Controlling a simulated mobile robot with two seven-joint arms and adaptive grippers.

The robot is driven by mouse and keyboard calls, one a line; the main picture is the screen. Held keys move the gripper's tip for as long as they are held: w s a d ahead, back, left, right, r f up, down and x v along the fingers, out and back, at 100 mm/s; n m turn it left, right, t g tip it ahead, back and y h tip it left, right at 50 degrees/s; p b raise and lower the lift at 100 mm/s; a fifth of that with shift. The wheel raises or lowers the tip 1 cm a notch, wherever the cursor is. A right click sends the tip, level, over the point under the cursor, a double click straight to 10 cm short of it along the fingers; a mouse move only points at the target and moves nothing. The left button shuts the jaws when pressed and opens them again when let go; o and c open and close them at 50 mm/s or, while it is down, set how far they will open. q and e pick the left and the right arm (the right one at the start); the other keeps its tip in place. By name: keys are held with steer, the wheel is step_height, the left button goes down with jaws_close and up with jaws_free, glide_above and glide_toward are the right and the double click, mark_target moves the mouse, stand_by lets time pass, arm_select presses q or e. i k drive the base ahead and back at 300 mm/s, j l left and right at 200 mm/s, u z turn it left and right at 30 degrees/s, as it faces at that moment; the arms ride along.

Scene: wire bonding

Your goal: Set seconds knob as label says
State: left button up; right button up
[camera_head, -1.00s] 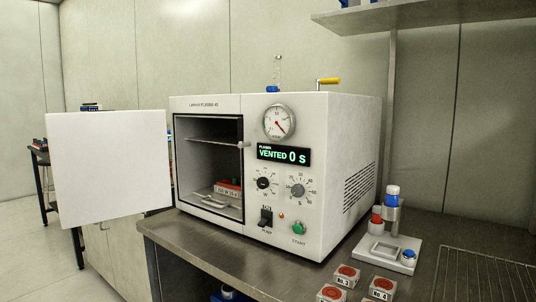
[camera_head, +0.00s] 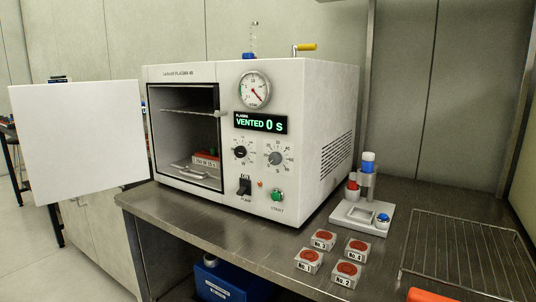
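The white plasma machine (camera_head: 310,90) stands on the steel bench with its door (camera_head: 78,140) swung open to the left. The grey seconds knob (camera_head: 275,159) is on the right of the front panel, inside a ring of numbers too small to read surely. A black knob marked W (camera_head: 240,152) sits left of it. The display (camera_head: 260,123) reads "VENTED 0 S". Inside the chamber, a red-topped item (camera_head: 206,158) bears a white label (camera_head: 205,163) with small print, perhaps a W and an s value, not clearly legible.
Several numbered boxes with red tops (camera_head: 309,260) lie on the bench before the machine. A white stand with bottles (camera_head: 362,212) is right of it, then a wire rack (camera_head: 470,255). A pump switch (camera_head: 244,187) and green start button (camera_head: 277,195) are below the knobs.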

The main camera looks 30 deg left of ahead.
mark_target(275, 159)
steer(key=l+u, duration=0.1)
steer(key=u, duration=0.25)
steer(key=k+u, duration=0.15)
steer(key=u, duration=0.2)
steer(key=k+l+u, duration=0.1)
steer(key=u, duration=0.25)
